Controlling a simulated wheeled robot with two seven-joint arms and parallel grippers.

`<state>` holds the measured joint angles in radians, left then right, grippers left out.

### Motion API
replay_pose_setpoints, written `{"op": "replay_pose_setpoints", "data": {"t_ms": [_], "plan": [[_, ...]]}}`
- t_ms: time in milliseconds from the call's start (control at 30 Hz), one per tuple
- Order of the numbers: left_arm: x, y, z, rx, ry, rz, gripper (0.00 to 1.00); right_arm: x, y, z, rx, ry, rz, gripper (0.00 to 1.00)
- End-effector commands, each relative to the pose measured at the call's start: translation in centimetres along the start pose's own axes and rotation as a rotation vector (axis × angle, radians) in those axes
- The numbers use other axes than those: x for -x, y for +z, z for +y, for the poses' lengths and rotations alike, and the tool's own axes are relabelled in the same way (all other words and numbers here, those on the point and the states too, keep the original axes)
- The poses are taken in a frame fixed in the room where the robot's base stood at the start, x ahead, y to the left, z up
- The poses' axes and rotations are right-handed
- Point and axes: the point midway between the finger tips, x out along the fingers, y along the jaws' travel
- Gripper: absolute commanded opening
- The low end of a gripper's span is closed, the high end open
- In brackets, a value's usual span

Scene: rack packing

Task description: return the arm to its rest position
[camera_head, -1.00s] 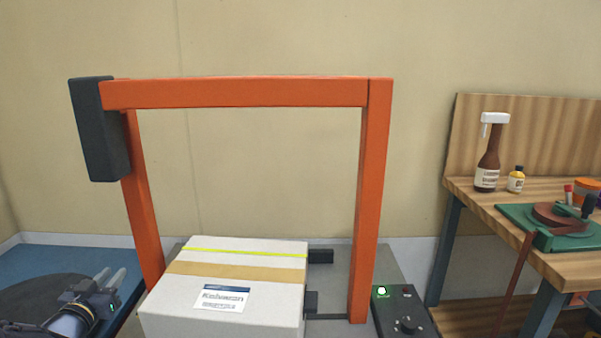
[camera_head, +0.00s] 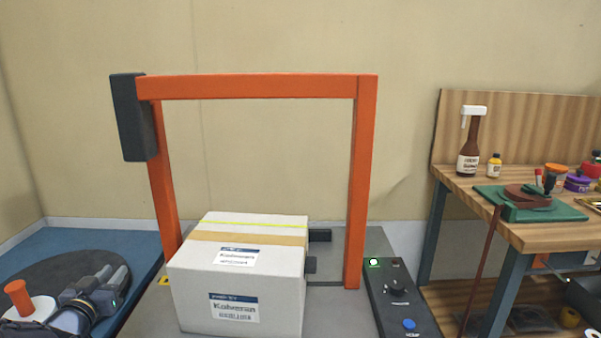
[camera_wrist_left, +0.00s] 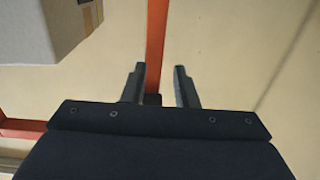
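My left gripper (camera_head: 116,277) is at the lower left of the head view, over the dark round patch on the blue surface and left of the orange frame. In the left wrist view its two fingers (camera_wrist_left: 160,72) are apart with nothing held between them. A white carton (camera_head: 235,300) with labels, brown tape and a yellow-green strap stands under the frame, to the right of the gripper and apart from it. The carton also shows at the top left of the left wrist view (camera_wrist_left: 55,30). My right gripper is not in view.
An orange frame (camera_head: 255,87) arches over the carton. A control box (camera_head: 400,312) with a lit green button stands right of it. An orange-handled white spool (camera_head: 20,300) is beside my left wrist. A wooden bench (camera_head: 535,232) with bottles and a green tool stands at the right.

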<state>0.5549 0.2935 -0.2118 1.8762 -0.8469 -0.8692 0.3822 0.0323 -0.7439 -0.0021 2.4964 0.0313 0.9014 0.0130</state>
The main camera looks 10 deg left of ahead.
Motion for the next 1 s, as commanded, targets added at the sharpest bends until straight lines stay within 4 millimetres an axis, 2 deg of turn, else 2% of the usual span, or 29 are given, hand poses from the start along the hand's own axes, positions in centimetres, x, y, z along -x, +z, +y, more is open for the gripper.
{"op": "replay_pose_setpoints", "data": {"t_ms": [333,533,667,800,900,1000], "plan": [[2.0,0.0,1.7,0.043,-0.09,-0.111,0.26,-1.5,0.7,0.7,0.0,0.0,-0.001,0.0],[5.3,1.1,4.5,0.106,-0.139,-0.252,0.26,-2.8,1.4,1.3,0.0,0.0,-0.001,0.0],[9.5,3.2,8.1,0.173,-0.133,-0.401,0.26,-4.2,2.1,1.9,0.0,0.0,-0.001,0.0],[16.2,7.0,13.9,0.245,-0.055,-0.624,0.26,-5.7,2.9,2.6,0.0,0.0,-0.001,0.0],[20.1,9.0,16.9,0.271,0.011,-0.742,0.26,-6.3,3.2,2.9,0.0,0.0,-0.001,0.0],[23.1,10.5,19.1,0.284,0.071,-0.829,0.26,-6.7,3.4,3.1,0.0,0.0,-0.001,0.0]]}}
